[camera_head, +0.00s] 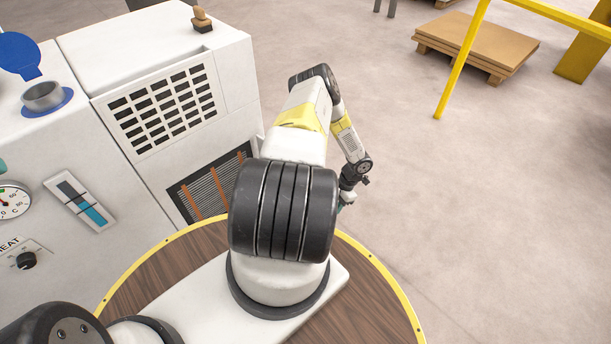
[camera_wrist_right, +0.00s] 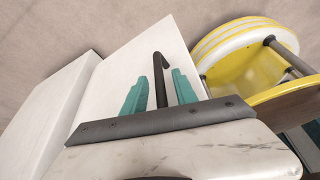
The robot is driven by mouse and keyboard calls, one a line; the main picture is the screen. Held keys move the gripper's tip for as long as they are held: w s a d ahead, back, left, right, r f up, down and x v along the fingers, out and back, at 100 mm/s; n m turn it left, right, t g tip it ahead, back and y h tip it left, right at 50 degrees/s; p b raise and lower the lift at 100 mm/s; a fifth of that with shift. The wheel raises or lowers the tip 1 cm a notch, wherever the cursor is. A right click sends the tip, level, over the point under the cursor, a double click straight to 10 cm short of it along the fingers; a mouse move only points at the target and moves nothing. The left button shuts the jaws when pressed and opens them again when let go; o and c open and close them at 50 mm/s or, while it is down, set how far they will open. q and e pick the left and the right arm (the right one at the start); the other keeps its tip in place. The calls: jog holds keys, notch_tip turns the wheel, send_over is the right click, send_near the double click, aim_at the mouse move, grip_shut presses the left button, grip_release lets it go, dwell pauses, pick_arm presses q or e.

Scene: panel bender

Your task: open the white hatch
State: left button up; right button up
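A white panel (camera_wrist_right: 135,60), which looks like the hatch, fills the middle of the right wrist view. A black bar handle (camera_wrist_right: 159,66) stands out from it. My right gripper (camera_wrist_right: 158,88) has its two teal fingers apart, one on each side of the handle; I cannot tell whether either touches it. In the head view the right gripper (camera_head: 345,200) is small and mostly hidden behind my arm, right of the white machine (camera_head: 235,85). The hatch is not clearly visible there; my arm covers that side. My left gripper is not in view.
The machine's front has a slotted vent (camera_head: 165,108) and a dark lower opening with orange strips (camera_head: 205,195). A stamp-like wooden object (camera_head: 202,20) stands on top. A yellow rail (camera_head: 462,60) and a loaded pallet (camera_head: 478,42) are at the back right. The floor between is clear.

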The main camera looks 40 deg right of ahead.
jog(key=v, duration=0.7)
jog(key=shift+r, duration=0.25)
